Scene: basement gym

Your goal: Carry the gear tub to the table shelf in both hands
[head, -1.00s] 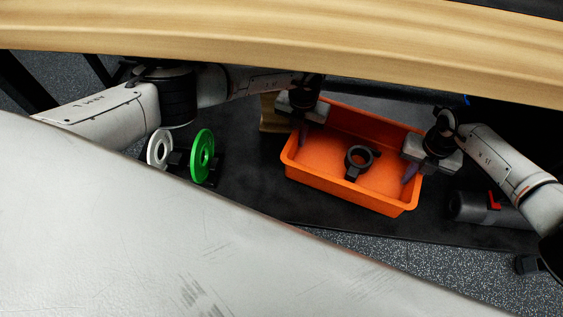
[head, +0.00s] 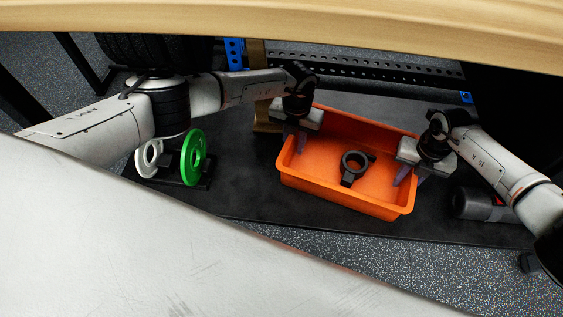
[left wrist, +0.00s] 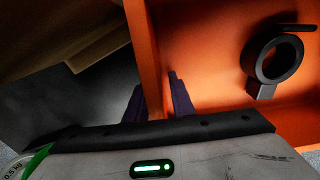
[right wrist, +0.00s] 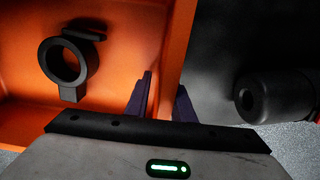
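The orange gear tub (head: 345,194) is on the black floor mat, level as far as I can tell. A black ring-shaped part (head: 354,166) lies inside it. My left gripper (head: 293,138) straddles the tub's left wall, one finger inside and one outside, and looks shut on it. In the left wrist view the wall (left wrist: 151,60) runs between the fingers. My right gripper (head: 411,178) is likewise closed about the right wall, which shows between its fingers in the right wrist view (right wrist: 178,50). The table shelf cannot be made out for certain.
A wooden edge (head: 300,27) crosses the top, above the arms. A pale grey padded surface (head: 150,240) fills the lower left. Green (head: 193,157) and white weight plates stand left of the tub. A dark cylinder (head: 472,204) lies right. Speckled floor shows in front.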

